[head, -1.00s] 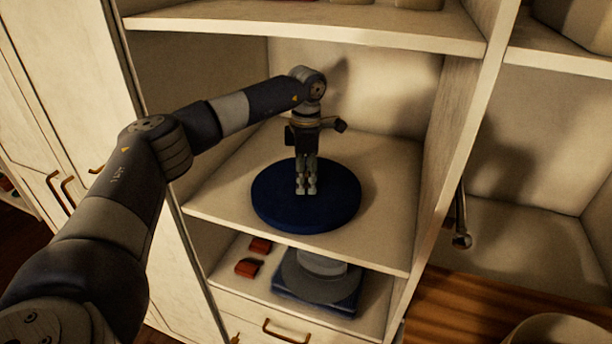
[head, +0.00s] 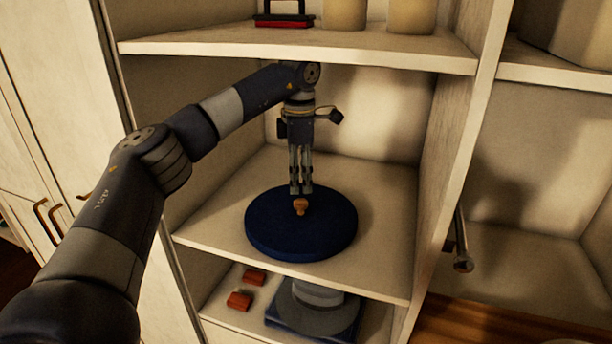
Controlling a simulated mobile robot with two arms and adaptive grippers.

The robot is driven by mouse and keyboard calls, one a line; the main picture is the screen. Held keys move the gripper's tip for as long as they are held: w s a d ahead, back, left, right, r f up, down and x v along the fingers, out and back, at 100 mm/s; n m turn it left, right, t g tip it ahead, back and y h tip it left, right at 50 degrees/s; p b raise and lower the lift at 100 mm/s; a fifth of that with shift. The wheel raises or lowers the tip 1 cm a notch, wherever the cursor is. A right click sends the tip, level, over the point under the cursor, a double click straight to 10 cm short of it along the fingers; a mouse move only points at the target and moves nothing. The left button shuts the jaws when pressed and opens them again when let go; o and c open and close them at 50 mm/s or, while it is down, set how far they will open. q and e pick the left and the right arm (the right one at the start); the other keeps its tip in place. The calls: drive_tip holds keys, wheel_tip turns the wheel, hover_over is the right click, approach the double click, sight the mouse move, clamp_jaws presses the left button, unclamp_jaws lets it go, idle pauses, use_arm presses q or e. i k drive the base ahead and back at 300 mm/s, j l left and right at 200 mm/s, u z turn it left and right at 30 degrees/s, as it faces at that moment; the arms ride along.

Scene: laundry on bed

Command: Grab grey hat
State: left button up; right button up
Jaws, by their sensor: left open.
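A grey hat-like thing with a round crown and wide brim (head: 312,311) lies on the lower shelf, on a dark blue flat thing (head: 285,318). The shelf above hides part of it. My right gripper is not in view.
Two small red-orange things (head: 240,301) lie left of the grey thing. The middle shelf (head: 385,240) has free room around the blue round thing. Pale round containers (head: 410,15) stand on the upper shelf. A cabinet side wall (head: 455,160) bounds the right.

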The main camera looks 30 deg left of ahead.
sight(309, 309)
drive_tip(key=k, duration=1)
